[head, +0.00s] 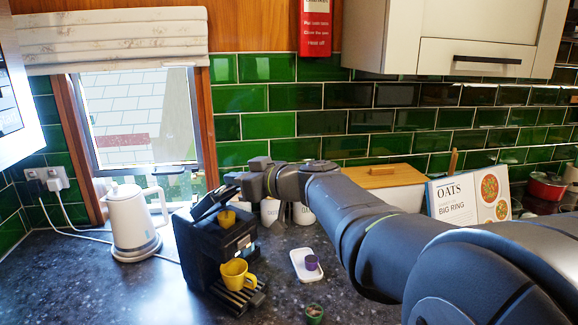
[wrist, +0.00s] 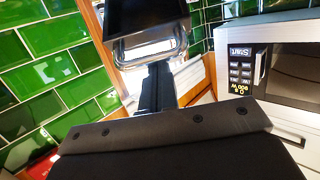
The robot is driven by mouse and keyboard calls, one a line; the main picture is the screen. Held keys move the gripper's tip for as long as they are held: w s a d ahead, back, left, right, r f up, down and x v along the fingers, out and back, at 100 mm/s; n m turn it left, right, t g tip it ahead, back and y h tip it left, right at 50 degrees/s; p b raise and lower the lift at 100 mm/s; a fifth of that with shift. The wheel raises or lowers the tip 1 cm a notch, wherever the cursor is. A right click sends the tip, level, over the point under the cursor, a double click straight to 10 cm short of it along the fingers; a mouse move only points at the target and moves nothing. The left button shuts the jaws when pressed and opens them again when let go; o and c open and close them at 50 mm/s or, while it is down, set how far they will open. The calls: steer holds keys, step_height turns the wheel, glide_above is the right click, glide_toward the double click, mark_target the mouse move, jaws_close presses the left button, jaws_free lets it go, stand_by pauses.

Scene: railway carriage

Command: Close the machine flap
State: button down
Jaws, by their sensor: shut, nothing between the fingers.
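The black coffee machine (head: 205,250) stands on the dark counter. Its dark flap (head: 212,203) is raised at a slant on top. A yellow capsule-like piece (head: 227,219) shows below the flap, and a yellow mug (head: 237,276) stands on the drip grate. My gripper (head: 232,179) is just above and right of the raised flap; I cannot tell whether it touches. In the wrist view my shut, empty fingers (wrist: 156,85) point towards a dark panel with a bright metal loop (wrist: 150,45), probably part of the machine. The wrist view looks upside down.
A white kettle (head: 132,222) stands left of the machine. White mugs (head: 270,212) stand behind, partly hidden by my arm. A white tray (head: 297,259) with a purple capsule lies right of the machine. A microwave (wrist: 240,75) shows in the wrist view.

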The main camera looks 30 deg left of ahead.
steer(key=d+f+y, duration=0.2)
steer(key=d+f, duration=0.3)
steer(key=f, duration=0.4)
steer(key=shift+d, duration=0.15)
steer(key=d+f, duration=0.1)
steer(key=d, duration=0.8)
steer(key=shift+d, duration=0.2)
steer(key=shift+a, duration=0.15)
stand_by(0.4)
